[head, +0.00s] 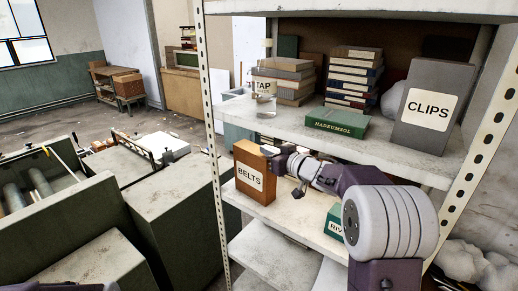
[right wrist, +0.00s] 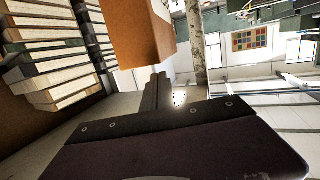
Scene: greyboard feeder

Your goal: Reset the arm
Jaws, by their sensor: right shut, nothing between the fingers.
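My right arm reaches in from the lower right of the head view, over the middle shelf. Its gripper (head: 277,151) is at the right side of the orange-brown BELTS box (head: 255,172), which stands upright near the shelf's left post. In the right wrist view the shut, empty fingers (right wrist: 158,90) point toward the box (right wrist: 125,30), close to its side. I cannot tell whether they touch it. My left gripper is not in view.
The middle shelf (head: 272,213) also holds a green box marked RIV (head: 335,228), partly hidden by my arm. The upper shelf (head: 395,157) carries the CLIPS box (head: 432,105), a green HADRUMSOL box (head: 336,122) and stacked books (head: 352,75). A perforated post (head: 209,110) bounds the left.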

